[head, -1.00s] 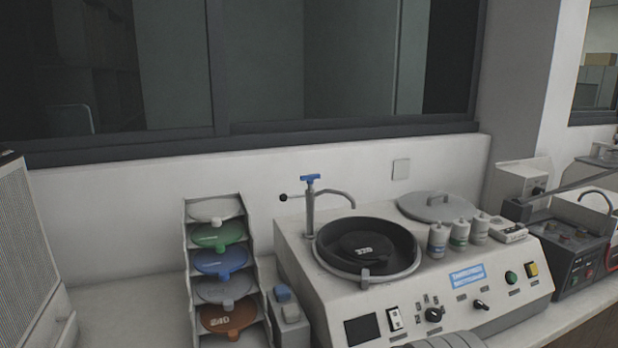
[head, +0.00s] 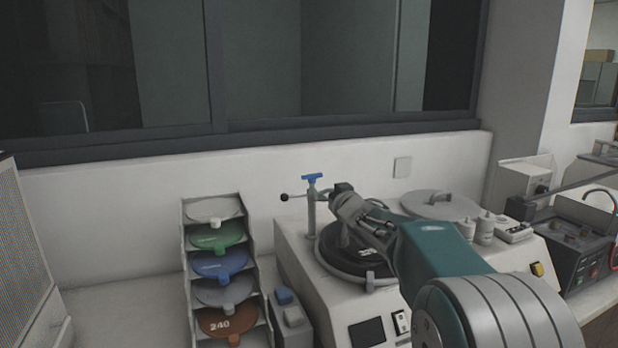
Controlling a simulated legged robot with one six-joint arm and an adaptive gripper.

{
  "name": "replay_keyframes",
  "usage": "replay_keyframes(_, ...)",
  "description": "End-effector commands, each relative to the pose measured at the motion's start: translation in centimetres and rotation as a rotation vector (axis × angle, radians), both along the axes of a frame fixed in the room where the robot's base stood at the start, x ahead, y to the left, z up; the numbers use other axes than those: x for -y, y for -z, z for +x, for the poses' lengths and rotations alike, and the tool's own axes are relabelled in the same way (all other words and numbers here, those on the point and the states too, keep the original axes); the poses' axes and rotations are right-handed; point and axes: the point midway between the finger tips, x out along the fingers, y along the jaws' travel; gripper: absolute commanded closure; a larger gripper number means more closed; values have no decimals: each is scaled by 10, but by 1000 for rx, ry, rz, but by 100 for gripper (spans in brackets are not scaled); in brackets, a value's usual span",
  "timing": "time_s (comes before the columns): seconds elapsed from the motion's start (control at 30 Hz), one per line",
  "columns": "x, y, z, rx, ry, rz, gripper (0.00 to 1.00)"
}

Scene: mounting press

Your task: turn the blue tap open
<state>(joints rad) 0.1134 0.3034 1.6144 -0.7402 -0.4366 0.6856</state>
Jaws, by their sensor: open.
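The blue tap (head: 312,177) is a small T-shaped handle on top of an upright grey metal pipe at the back left of the grinding machine. My gripper (head: 340,192) is just to the right of the tap, pointing left towards it and slightly lower. It is open and appears empty; its fingertips look small and partly hidden by its own body. From this view I cannot tell whether it touches the pipe. My arm hides the curved spout and part of the black bowl (head: 331,262).
The machine (head: 338,306) has a round lid (head: 441,204) and bottles (head: 485,228) on its right. A rack of coloured discs (head: 185,270) stands left, with a small grey-and-blue block (head: 285,297) between. A wall and dark window frame (head: 250,139) are close behind.

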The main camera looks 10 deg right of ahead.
Motion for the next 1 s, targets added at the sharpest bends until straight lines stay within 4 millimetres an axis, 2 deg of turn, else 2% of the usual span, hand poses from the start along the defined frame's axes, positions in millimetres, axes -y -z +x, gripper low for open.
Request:
replay_keyframes(0.23, -4, 2, 16, 15, -23, 4, 0)
replay_keyframes(0.7, -17, 2, 81, 14, -21, 4, 0)
replay_keyframes(1.0, -22, 1, 108, 15, -21, 4, 0)
